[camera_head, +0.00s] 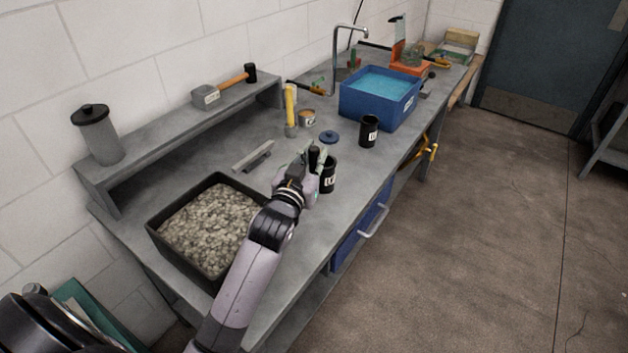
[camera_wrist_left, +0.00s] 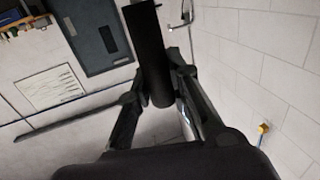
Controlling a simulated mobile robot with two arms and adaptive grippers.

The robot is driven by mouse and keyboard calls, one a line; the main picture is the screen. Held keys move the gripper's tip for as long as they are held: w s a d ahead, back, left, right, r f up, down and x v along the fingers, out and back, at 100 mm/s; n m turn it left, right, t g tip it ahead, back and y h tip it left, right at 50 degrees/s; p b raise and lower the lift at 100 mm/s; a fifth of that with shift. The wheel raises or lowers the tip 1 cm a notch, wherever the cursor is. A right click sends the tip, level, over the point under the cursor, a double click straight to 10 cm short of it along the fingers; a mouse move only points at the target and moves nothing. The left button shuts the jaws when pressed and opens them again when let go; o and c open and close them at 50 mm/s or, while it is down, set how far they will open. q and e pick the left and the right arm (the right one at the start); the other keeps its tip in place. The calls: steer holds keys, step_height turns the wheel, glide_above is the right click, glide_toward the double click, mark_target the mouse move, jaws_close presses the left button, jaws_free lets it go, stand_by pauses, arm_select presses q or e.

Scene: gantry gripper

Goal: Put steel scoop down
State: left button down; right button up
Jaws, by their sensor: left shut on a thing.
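My left gripper (camera_head: 309,168) is over the grey bench, beside a black labelled cup (camera_head: 328,178). In the left wrist view, its two fingers (camera_wrist_left: 160,98) are closed on a black cylindrical handle (camera_wrist_left: 148,45), which I take to be the steel scoop's. The dark handle also shows at the fingers in the head view (camera_head: 314,155). The scoop's steel bowl cannot be made out in either view. A black tray of gravel (camera_head: 163,244) lies on the near part of the bench, left of my gripper. My right gripper is not in view.
A blue water tub (camera_head: 380,112) stands further back. A raised shelf (camera_head: 150,150) holds a mallet (camera_head: 208,96) and a grey canister (camera_head: 98,138).

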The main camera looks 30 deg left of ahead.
mark_target(313, 171)
arm_select(q)
step_height(313, 171, down, 3)
steer(key=shift+d+f, duration=0.1)
steer(key=shift+f, duration=0.05)
step_height(313, 171, down, 4)
steer(key=shift+r, duration=0.25)
steer(key=shift+f, duration=0.45)
steer(key=c, duration=1.9)
jaws_free()
steer(key=shift+f, duration=0.1)
steer(key=shift+c, duration=0.2)
steer(key=o, duration=0.5)
steer(key=shift+c, duration=0.2)
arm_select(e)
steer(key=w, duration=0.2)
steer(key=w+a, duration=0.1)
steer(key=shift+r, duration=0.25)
